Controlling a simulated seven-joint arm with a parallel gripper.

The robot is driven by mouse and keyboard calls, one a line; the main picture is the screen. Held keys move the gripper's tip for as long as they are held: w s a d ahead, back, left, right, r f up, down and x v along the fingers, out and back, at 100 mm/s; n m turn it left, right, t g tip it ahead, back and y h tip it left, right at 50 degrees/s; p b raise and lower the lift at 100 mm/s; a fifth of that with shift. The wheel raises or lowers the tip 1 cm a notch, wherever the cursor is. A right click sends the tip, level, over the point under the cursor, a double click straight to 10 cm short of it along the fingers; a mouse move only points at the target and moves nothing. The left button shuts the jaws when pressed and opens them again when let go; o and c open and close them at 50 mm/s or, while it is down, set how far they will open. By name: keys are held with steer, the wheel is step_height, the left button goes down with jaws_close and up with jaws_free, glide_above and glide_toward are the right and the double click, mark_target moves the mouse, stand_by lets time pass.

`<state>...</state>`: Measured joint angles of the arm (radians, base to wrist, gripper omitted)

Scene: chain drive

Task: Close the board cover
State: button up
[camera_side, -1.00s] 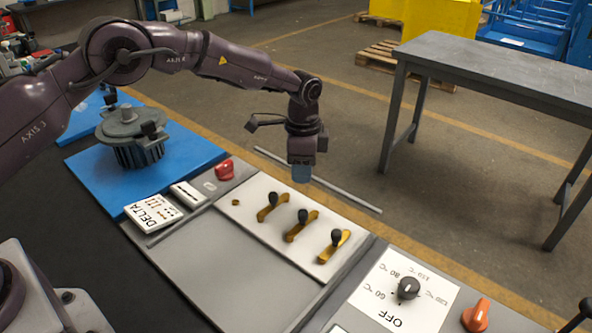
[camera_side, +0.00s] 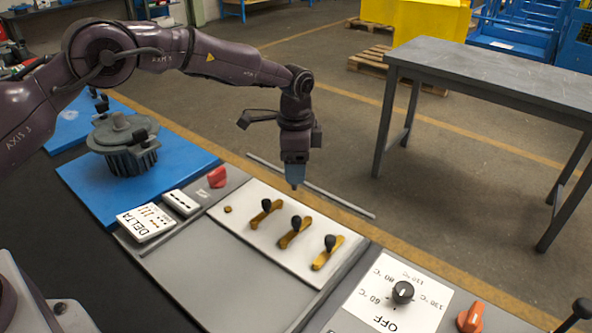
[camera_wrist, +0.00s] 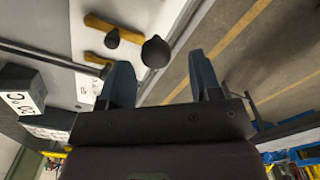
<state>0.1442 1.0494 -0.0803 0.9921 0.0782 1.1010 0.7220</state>
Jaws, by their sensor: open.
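The board (camera_side: 237,232) is a white panel with three brass links (camera_side: 296,232), each with a black knob, and a small brass stud at its left. Its face is uncovered. A thin grey bar (camera_side: 340,202) runs along the board's far side, apart from it; I cannot tell whether it is the cover's edge. My gripper (camera_side: 294,187) points down just beyond the board's far edge and overlaps the bar in the picture. In the wrist view its two fingers (camera_wrist: 162,78) are apart with nothing between them. The links show there near the left finger.
A plain grey plate (camera_side: 215,275) lies in front of the board. A red knob (camera_side: 217,177) and white DELTA block (camera_side: 148,221) are left. A dial panel (camera_side: 385,315) and orange knob (camera_side: 470,316) are right. A motor (camera_side: 125,145) stands on a blue mat.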

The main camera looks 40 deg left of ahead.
mark_target(288, 193)
step_height(288, 193, up, 11)
steer(key=shift+f, duration=0.1)
stand_by(0.4)
steer(key=s+a+r+n+t, duration=0.2)
steer(key=s+a+r+n, duration=0.1)
steer(key=s, duration=0.8)
steer(key=s+a+r+n+t, duration=0.1)
steer(key=s+a+r+n, duration=0.2)
steer(key=s, duration=0.9)
steer(key=s+a+r+n+t, duration=0.2)
steer(key=s+a+r+n, duration=0.2)
steer(key=s, duration=0.8)
steer(key=shift+r+n+t, duration=0.3)
steer(key=shift+r+n, duration=0.1)
steer(key=shift+r, duration=0.05)
